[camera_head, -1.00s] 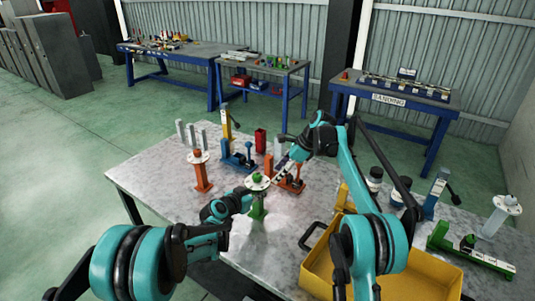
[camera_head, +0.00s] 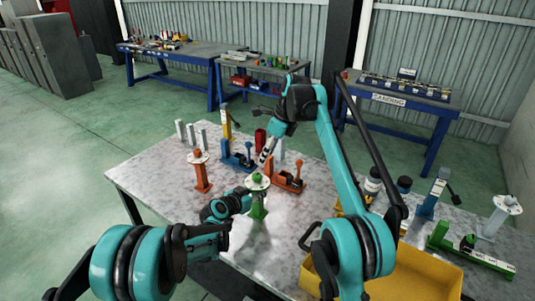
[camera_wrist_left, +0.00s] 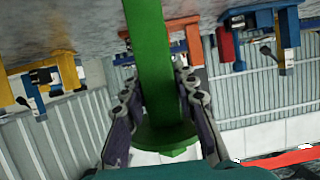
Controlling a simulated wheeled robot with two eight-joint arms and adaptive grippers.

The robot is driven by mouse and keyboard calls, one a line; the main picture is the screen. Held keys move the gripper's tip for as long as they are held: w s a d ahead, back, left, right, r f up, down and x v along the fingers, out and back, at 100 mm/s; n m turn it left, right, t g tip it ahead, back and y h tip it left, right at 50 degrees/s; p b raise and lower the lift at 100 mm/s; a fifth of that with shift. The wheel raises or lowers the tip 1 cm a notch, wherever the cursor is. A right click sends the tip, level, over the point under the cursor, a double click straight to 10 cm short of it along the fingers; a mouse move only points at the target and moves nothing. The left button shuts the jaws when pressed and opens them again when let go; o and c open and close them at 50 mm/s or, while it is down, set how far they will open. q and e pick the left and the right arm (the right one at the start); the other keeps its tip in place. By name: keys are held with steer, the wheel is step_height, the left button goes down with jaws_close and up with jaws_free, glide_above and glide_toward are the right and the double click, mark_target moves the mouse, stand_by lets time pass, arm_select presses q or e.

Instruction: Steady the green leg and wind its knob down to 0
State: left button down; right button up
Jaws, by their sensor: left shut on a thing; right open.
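The green leg (camera_head: 258,209) stands upright on the metal table, with a pale round disc and a small knob (camera_head: 257,178) on top. My left gripper (camera_head: 249,196) is shut on the leg's post. In the left wrist view, the two fingers stand on either side of the green post (camera_wrist_left: 150,55), with a wider green round part below it in the picture. My right gripper (camera_head: 264,160) is open, pointing down just above the knob. Whether its tips touch the knob is too small to tell. The reading on the disc is not legible.
An orange leg (camera_head: 202,176) with a similar disc stands to the left. Blue and orange clamp fixtures (camera_head: 287,180) sit behind. A yellow tray (camera_head: 420,270) is at the front right. A pale disc-topped leg (camera_head: 497,218) and a green fixture (camera_head: 470,256) stand at the far right.

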arm_select(q)
steer(key=c, duration=0.9)
jaws_free()
steer(key=p+v, duration=0.1)
steer(key=v, duration=0.7)
steer(key=o, duration=0.6)
